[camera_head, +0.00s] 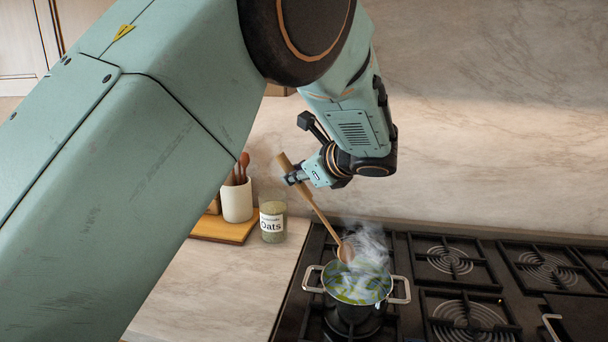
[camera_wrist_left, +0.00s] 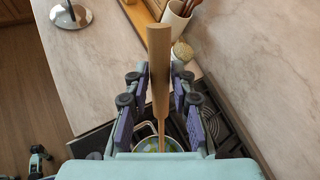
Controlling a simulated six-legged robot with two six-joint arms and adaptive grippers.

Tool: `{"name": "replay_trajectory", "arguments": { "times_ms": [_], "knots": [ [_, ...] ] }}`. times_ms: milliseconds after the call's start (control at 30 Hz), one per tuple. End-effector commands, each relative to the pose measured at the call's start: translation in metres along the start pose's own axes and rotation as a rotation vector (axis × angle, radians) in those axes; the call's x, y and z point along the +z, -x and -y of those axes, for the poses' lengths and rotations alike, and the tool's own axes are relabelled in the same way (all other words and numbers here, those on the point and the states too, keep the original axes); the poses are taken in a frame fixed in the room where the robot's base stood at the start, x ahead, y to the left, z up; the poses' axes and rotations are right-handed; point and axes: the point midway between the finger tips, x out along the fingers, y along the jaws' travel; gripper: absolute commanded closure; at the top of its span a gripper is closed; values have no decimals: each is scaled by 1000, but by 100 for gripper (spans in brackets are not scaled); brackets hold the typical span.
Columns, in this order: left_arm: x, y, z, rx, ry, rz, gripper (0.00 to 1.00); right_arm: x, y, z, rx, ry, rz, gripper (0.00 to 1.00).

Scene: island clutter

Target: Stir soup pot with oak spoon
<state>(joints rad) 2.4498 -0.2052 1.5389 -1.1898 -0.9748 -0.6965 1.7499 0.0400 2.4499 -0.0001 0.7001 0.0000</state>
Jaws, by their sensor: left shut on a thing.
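The oak spoon (camera_head: 316,205) is tilted, its handle up to the left and its bowl down to the right, at the rim of the soup pot. My left gripper (camera_head: 291,178) is shut on the spoon's upper handle. In the left wrist view the handle (camera_wrist_left: 159,85) runs between the two fingers of my left gripper (camera_wrist_left: 157,105). The steaming soup pot (camera_head: 357,292), with two side handles and yellow-green soup, stands on a front left burner. It also shows in part in the left wrist view (camera_wrist_left: 172,145). My right gripper is not identifiable.
An oats jar (camera_head: 272,222) and a white utensil crock (camera_head: 237,200) on a wooden board (camera_head: 222,230) stand left of the stove (camera_head: 400,243). A marble wall rises behind. The front counter is clear.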

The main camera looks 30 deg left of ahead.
Motion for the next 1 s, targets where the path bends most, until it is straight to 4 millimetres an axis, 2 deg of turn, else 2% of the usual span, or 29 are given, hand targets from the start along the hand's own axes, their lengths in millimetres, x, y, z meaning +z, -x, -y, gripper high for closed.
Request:
{"name": "replay_trajectory", "arguments": {
  "times_ms": [633, 1000],
  "knots": [
    [-3, -38, -26, 0, 2, -2, 100, 0, -35, 0, 0, 0, 0, 60],
    [-27, -36, -25, -1, 1, -1, 100, 0, -42, 0, 0, 0, 0, 60]
  ]
}}
